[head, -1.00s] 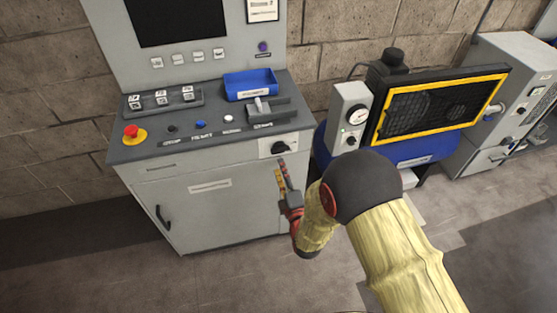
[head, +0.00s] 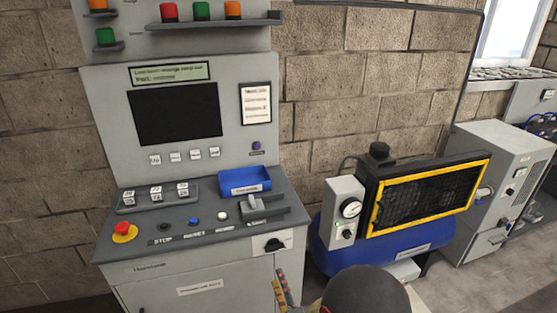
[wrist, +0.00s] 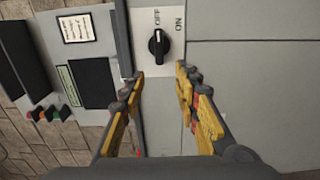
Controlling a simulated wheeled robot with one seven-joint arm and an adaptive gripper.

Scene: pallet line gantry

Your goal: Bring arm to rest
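My gripper (head: 281,290) shows at the bottom of the head view, in front of the grey control cabinet (head: 150,273). In the wrist view my gripper (wrist: 162,85) has its two fingers apart with nothing between them. Beyond the fingertips is a black rotary switch (wrist: 158,46) on a white plate marked OFF and ON. The fingers look apart from the knob. The same switch (head: 274,244) sits on the cabinet front in the head view. My arm is mostly cut off by the lower edge.
The console has a red emergency button (head: 123,231), a blue tray (head: 245,181) and a lever (head: 254,203). A blue compressor (head: 405,254) with a yellow-framed grille stands to the right. A grey machine (head: 497,180) stands farther right.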

